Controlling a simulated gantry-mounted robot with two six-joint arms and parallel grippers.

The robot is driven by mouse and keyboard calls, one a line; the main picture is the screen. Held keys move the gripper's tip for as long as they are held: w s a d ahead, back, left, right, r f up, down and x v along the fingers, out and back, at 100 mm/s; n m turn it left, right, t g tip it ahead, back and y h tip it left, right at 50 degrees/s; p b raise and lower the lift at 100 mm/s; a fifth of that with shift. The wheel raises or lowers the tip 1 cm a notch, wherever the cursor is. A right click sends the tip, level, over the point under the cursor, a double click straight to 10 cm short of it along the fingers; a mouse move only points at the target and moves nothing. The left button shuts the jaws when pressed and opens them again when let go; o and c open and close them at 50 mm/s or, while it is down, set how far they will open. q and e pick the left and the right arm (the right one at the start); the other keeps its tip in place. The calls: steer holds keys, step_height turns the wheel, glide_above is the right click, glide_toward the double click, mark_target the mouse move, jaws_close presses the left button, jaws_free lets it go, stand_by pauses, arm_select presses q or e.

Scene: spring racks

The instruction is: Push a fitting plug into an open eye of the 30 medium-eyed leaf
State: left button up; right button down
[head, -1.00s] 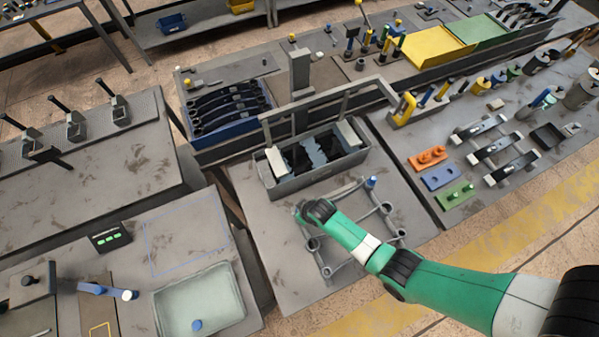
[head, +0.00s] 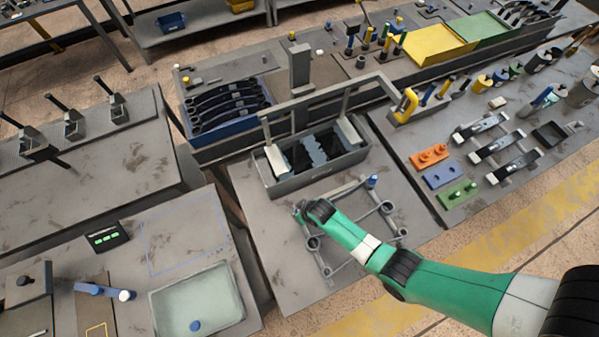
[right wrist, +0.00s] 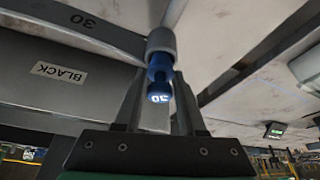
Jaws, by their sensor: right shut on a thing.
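My right gripper (head: 300,210) is over the left end of a grey frame-like set of bars with round eyes (head: 335,235) on the near bench. In the right wrist view its fingers (right wrist: 158,100) are shut on a blue plug (right wrist: 159,76) marked 30. The plug lines up with a grey round eye (right wrist: 161,42) at the end of a grey bar marked 30 (right wrist: 85,20). Another blue plug (head: 372,181) stands at the frame's upper right corner. My left gripper is out of view.
A grey box with black parts (head: 318,170) stands just behind the frame, under a grey bar. A label reading BLACK (right wrist: 60,73) is close to the gripper. A pale tray (head: 198,305) lies at lower left; orange, blue and green plates (head: 440,172) lie at right.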

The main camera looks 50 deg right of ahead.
steer(key=shift+f+b, duration=0.4)
steer(key=shift+f, duration=0.1)
jaws_free()
steer(key=shift+r, duration=0.1)
step_height(320, 180, up, 7)
steer(key=p, duration=0.7)
stand_by(0.3)
